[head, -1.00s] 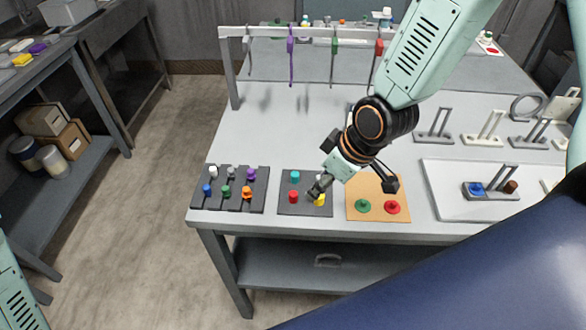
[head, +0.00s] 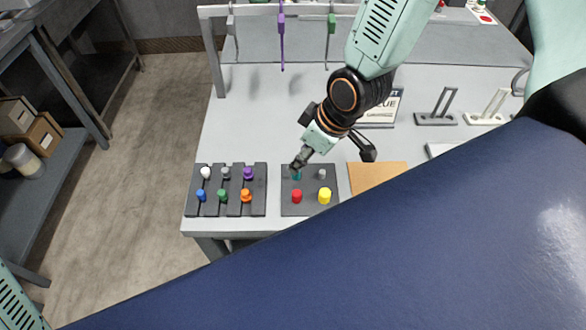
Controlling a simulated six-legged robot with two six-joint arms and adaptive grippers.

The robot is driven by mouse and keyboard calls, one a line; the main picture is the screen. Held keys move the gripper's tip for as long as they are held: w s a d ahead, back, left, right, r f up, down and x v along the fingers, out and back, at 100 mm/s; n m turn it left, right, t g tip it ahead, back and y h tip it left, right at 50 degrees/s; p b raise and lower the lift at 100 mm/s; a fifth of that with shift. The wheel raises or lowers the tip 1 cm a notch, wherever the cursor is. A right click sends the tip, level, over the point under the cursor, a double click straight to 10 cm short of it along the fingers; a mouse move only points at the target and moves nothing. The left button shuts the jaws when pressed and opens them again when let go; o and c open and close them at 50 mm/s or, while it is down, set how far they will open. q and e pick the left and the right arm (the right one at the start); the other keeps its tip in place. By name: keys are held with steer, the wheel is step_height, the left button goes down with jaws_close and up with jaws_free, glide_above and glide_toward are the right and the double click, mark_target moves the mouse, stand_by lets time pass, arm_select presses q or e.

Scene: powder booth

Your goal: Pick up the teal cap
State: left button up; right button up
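The teal cap (head: 297,176) stands at the back left of a dark grey plate (head: 310,209) near the table's front edge. My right gripper (head: 298,166) comes down from the upper right, with its fingertips at the top of the teal cap and partly covering it. Whether the fingers touch or enclose the cap cannot be told. A grey cap (head: 322,174), a red cap (head: 297,196) and a yellow cap (head: 325,196) stand on the same plate. My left gripper is not in view.
A slotted dark rack (head: 232,209) with several coloured caps stands just left of the plate. A tan board (head: 372,176) lies to the right, partly hidden. A rail (head: 252,9) with hanging tags crosses the back. The table's middle left is clear.

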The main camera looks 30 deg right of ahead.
steer(key=shift+w+d+f, duration=0.2)
steer(key=shift+d+f, duration=0.05)
steer(key=shift+f, duration=0.15)
steer(key=shift+w+d+f, duration=0.2)
steer(key=shift+f, duration=0.2)
steer(key=a+f, duration=0.2)
steer(key=f, duration=0.1)
steer(key=shift+a, duration=0.1)
steer(key=shift+w+f, duration=0.1)
steer(key=shift+f, duration=0.2)
steer(key=shift+w+d+f, duration=0.45)
steer(key=shift+w+d, duration=0.1)
steer(key=shift+d, duration=0.05)
steer(key=shift+s+a+r, duration=0.3)
steer(key=shift+s+a, duration=0.1)
steer(key=shift+a, duration=0.1)
steer(key=c, duration=0.4)
steer(key=shift+c, duration=1.5)
steer(key=shift+w+d+f, duration=0.2)
steer(key=shift+d, duration=0.1)
steer(key=shift+c, duration=0.6)
